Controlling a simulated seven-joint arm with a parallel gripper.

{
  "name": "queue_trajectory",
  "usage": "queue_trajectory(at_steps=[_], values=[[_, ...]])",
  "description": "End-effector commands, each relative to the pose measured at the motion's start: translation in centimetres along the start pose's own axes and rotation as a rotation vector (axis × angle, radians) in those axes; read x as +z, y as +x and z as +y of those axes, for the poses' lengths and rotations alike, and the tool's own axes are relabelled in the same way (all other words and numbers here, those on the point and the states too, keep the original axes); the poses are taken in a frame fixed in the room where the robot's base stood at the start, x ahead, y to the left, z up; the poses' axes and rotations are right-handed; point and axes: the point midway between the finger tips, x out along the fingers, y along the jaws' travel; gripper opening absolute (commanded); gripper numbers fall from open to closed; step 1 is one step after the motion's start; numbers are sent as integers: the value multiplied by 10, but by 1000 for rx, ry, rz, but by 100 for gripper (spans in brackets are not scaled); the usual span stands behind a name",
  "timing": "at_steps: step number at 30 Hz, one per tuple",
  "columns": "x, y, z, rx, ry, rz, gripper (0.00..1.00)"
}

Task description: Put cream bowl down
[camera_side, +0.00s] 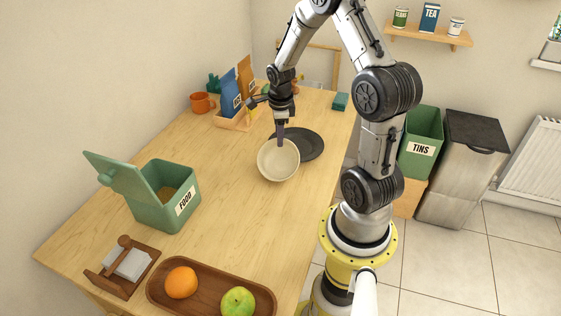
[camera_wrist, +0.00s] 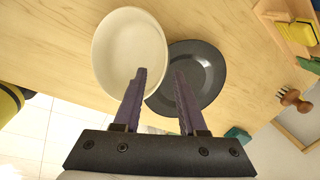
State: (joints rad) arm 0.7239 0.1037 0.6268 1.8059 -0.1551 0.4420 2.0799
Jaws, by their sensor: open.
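The cream bowl (camera_side: 276,163) is on the wooden table, in front of a dark round plate (camera_side: 310,145) and overlapping its edge in the picture. Whether its base rests flat or tilted is hard to tell. In the wrist view the bowl (camera_wrist: 125,45) is at upper left, with the plate (camera_wrist: 207,78) to its right. My gripper (camera_side: 280,138) is low at the bowl's far rim. In the wrist view my gripper (camera_wrist: 160,73) has its purple fingers apart, the left one over the bowl's rim and the right one over the plate. Nothing is clamped between them.
A green FOOD bin (camera_side: 165,200) with its lid up stands at left. A wooden tray (camera_side: 208,296) holds an orange and a green apple. A napkin holder (camera_side: 122,270), an orange mug (camera_side: 202,103) and a rack of packets (camera_side: 235,120) line the table. The table's middle left is clear.

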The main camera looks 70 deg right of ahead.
Motion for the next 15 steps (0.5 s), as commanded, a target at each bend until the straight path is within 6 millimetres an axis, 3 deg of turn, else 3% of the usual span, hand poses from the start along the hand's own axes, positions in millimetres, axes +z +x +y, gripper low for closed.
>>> queue_trajectory(at_steps=[6, 15], values=[[0, 28, 0, 1, 0, 0, 41], [1, 32, -1, -1, 0, -1, 41]])
